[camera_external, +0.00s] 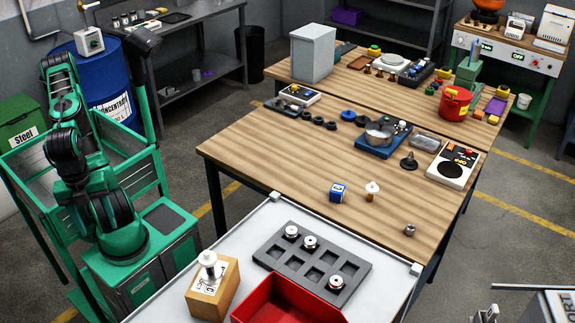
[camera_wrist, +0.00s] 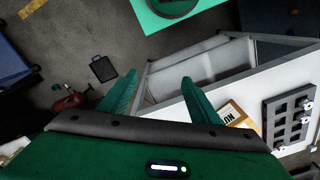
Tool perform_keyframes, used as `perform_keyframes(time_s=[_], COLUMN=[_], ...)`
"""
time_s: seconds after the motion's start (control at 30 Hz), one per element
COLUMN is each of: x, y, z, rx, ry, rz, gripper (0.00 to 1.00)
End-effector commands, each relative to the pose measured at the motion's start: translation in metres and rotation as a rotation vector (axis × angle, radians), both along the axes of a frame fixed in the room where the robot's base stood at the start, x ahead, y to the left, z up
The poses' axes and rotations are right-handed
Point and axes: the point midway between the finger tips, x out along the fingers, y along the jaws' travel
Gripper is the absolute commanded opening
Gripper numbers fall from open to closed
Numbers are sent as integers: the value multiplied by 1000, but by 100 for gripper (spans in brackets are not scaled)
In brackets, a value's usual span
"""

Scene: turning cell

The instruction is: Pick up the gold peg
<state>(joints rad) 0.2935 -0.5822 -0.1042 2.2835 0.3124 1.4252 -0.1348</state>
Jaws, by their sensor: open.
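My gripper (camera_wrist: 158,92) is open in the wrist view, with nothing between its two green fingers. It hangs high beside the white-topped table and points down towards the floor and table edge. In the external view my arm is folded at the left, away from the wooden table, and the gripper is hard to make out.
The white table (camera_external: 233,231) holds a grey pocketed tray (camera_external: 288,280), a red bin (camera_external: 285,300) and a wooden block (camera_external: 211,290). The tray and block also show in the wrist view. Farther back are a blue scale (camera_external: 380,138) and small brown pegs (camera_external: 378,70). The wooden table's near left is clear.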

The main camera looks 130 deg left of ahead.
Motion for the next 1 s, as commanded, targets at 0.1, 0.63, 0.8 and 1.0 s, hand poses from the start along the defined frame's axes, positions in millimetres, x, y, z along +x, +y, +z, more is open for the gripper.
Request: perform_keyframes(time_s=[0.1,0.63,0.8,1.0], x=[1,57,106,189], y=[-1,-5,0,26], z=[24,53,54,55], rx=[-1,-65,-111,-166], ry=[-2,-55,-111,-217], rz=[-4,136,247,437], gripper=[57,57,57,57])
